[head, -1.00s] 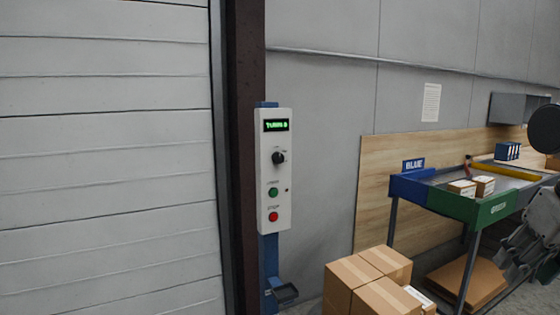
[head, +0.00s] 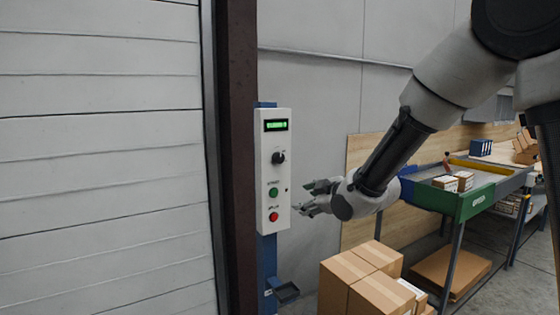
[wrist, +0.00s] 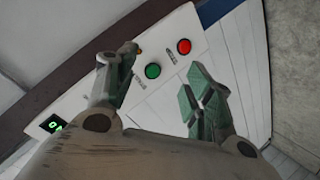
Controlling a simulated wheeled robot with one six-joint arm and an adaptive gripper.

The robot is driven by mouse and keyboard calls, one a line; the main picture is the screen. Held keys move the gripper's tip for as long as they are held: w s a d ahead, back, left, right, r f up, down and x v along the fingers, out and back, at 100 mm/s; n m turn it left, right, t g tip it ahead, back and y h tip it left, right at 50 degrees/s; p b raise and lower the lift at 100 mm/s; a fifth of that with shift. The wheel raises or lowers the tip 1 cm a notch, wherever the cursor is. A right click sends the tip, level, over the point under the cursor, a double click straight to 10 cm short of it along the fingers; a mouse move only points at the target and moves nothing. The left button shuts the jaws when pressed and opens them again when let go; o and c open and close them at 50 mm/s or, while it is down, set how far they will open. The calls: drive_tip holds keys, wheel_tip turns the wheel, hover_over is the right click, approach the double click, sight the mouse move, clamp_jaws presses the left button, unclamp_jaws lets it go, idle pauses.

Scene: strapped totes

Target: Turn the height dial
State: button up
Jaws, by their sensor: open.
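The height dial (head: 278,158) is a black knob on a white control panel (head: 266,215), below a small green-lit display (head: 276,125). A green button (head: 273,192) and a red button (head: 273,216) sit under the dial. My gripper (head: 312,199) is open and empty, just right of the panel at about the height of the buttons, apart from the dial. In the wrist view my open gripper (wrist: 160,90) is over the panel, with the green button (wrist: 152,71) between its fingers and the red button (wrist: 184,46) beyond. The dial is hidden there.
A dark post (head: 236,150) and a ribbed door (head: 100,160) stand left of the panel. Stacked cardboard boxes (head: 350,270) are below right. A blue and green workbench (head: 478,203) stands behind my arm. A small dark tray (head: 287,292) sits low on the panel's blue stand.

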sight(280, 159)
wheel_tip(280, 159, up, 10)
drive_tip(key=w+a+n+t+y, duration=0.1)
drive_tip(key=a+n+t+y, duration=0.2)
drive_tip(key=n+y, duration=0.1)
drive_tip(key=x, duration=0.7)
drive_tip(key=shift+w+f, duration=0.1)
drive_tip(key=shift+w, duration=0.25)
drive_tip(key=shift+m, duration=0.3)
drive_tip(key=c, duration=1)
